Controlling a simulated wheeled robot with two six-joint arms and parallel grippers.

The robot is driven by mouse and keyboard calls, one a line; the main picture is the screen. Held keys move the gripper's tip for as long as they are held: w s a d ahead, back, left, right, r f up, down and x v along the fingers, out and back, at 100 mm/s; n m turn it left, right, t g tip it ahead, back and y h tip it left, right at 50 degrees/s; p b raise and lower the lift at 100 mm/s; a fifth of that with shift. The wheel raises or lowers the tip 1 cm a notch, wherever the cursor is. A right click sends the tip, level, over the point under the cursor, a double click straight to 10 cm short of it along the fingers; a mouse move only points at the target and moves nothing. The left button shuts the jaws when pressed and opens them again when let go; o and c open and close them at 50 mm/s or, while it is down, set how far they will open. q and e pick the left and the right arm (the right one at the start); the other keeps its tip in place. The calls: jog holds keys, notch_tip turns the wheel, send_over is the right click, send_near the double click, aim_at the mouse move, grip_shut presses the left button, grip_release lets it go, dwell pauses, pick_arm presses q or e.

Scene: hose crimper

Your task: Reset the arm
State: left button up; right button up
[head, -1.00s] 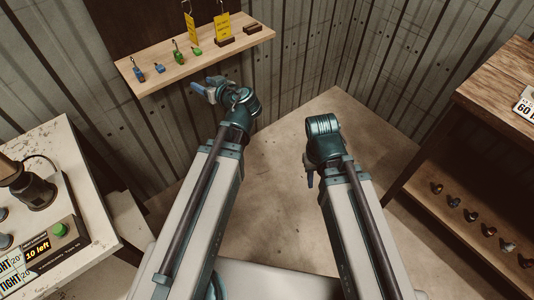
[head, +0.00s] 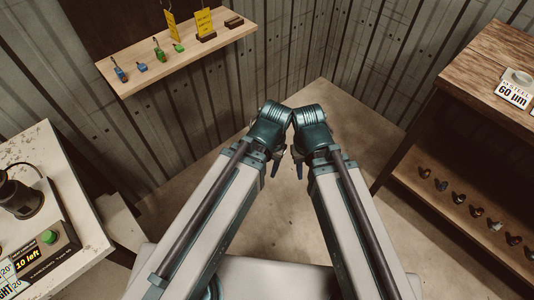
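My two arms reach forward side by side in the middle of the head view, and their teal wrists are close together, appearing to touch or overlap. Of my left gripper (head: 275,168), only a small dark tip shows below the wrist. Of my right gripper (head: 299,171), a similar small tip shows beside it. Both grippers point down and are mostly hidden behind the wrists, so I cannot see whether they are open or shut. No held object is visible.
A wall shelf (head: 135,82) at the upper left holds blue and green tools (head: 119,70) and yellow tags (head: 204,22). A white bench (head: 80,200) with a machine (head: 20,198) and a "10 left" display stands left. A wooden bench (head: 480,70) with several fittings below stands right. Open floor lies between.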

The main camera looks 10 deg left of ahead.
notch_tip(320, 180, up, 15)
jog(key=p, duration=1.4)
jog(key=shift+p, duration=0.4)
